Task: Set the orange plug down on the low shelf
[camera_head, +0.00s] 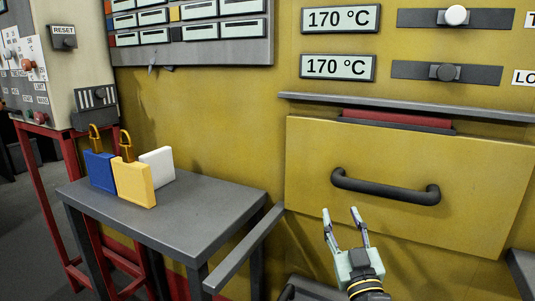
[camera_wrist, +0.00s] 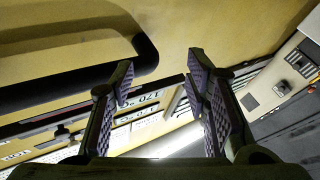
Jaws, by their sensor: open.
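My gripper (camera_head: 341,212) is open and empty, fingers pointing up, in front of the yellow oven door near its black bar handle (camera_head: 386,187). In the wrist view its two fingers (camera_wrist: 160,72) stand apart with nothing between them, and the dark handle (camera_wrist: 75,72) is to their left. I cannot make out an orange plug in either view. A dark surface (camera_head: 310,288) at the bottom edge, left of my gripper, is mostly cut off; I cannot tell if it is the low shelf.
A grey side table (camera_head: 190,212) at left bears a blue padlock (camera_head: 100,171), a yellow padlock (camera_head: 134,181) and a white block (camera_head: 157,166). A sloping grey rail (camera_head: 245,250) stands between table and gripper. A grey ledge (camera_head: 400,107) juts out above the door (camera_head: 310,165).

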